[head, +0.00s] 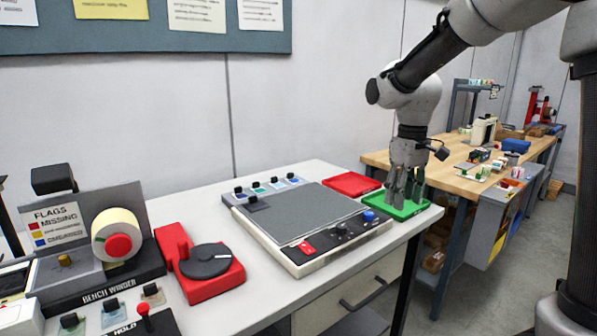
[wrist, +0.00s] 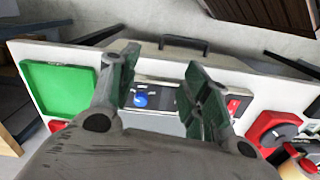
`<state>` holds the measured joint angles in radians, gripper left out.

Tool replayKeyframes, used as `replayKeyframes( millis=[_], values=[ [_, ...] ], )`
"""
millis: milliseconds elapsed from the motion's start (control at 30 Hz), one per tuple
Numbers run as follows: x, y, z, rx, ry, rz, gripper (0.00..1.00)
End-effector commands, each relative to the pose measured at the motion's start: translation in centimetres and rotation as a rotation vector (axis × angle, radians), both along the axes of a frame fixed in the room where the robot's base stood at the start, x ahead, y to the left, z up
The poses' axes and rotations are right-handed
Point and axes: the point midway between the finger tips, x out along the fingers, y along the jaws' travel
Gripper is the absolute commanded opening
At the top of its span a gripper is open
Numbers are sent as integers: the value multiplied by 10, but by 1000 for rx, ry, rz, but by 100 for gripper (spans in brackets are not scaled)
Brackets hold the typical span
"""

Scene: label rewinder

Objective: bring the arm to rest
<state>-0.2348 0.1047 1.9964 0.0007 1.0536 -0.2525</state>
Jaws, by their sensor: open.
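My gripper (head: 406,184) points down over the green tray (head: 382,207) at the right end of the white table. Its fingers are apart, with nothing seen between them. In the head view the fingertips overlap the tray, and I cannot tell how high above it they are. In the wrist view my gripper (wrist: 160,75) is also open and empty. The green tray (wrist: 58,88) shows to the left of the fingers there, and it looks empty.
A grey panel device (head: 300,215) with a blue knob (head: 369,216) stands left of my gripper. A red tray (head: 352,184) lies behind. A red dial unit (head: 205,268) and the bench winder (head: 110,250) are at left. A wooden bench (head: 455,155) stands behind right.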

Motion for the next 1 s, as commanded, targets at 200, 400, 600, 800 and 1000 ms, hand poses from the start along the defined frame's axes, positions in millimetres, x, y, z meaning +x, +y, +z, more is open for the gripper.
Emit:
replayKeyframes(
  millis=[200,400,600,800,1000],
  values=[
    [-100,-47,21,24,-90,-255,48],
    [-187,-80,24,59,-207,-408,48],
    [-226,-95,34,83,-325,-461,48],
    [-231,-101,46,93,-384,-485,48],
    [-230,-101,46,92,-381,-485,48]
  ],
)
